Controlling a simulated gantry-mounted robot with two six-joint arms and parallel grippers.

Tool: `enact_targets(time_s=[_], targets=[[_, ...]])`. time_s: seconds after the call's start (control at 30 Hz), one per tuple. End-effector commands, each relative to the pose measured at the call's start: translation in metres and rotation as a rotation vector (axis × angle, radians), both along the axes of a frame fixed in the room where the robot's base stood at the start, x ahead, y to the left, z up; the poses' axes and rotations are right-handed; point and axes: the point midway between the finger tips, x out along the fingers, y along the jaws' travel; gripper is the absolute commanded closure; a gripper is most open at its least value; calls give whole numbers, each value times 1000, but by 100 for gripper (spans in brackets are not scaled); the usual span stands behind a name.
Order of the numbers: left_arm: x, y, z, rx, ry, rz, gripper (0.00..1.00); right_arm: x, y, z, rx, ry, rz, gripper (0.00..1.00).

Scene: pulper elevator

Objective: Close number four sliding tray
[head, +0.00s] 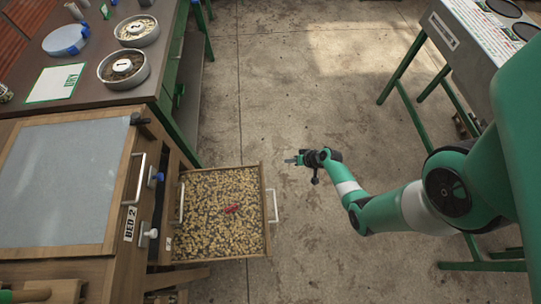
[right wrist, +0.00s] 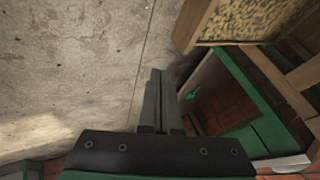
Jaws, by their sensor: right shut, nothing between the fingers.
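A wooden sliding tray (head: 263,170) filled with pale beans is pulled out from the right side of the wooden cabinet (head: 118,262) in the head view. It has a metal handle (head: 272,205) on its outer front and another handle on its inner side. Its number is too small to read. My right gripper (head: 290,161) is shut and empty, just beyond the tray's far right corner, apart from it. The right wrist view shows its fingers (right wrist: 160,100) together, with the tray's edge (right wrist: 192,25) at upper right. My left gripper's fingers cannot be made out.
A small red object (head: 231,209) lies on the beans. A cabinet panel marked BED 2 (head: 130,224) has a handle and knobs. A brown-topped table (head: 95,45) with round bowls stands behind. A green-legged machine (head: 465,50) is at upper right. The concrete floor right of the tray is clear.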

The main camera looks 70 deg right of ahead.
Motion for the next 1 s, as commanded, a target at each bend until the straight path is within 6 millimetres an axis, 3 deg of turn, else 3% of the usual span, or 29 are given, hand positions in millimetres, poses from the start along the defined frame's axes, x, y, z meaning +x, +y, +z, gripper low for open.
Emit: enact_targets(time_s=[0.17, 0.57, 0.8, 1.0], targets=[[0, 0, -13, 0, 0, 0, 73, 10, -2, -15, 0, 0, 5, 100], [0, 0, -78, 0, 1, 0, 73, 59, -17, -86, -1, -1, 6, 100], [0, 0, -75, 0, 0, 0, 73, 90, -5, -79, -2, 0, 6, 100], [0, 0, -76, 0, 0, 0, 73, 96, -3, -78, -1, 0, 3, 100]])
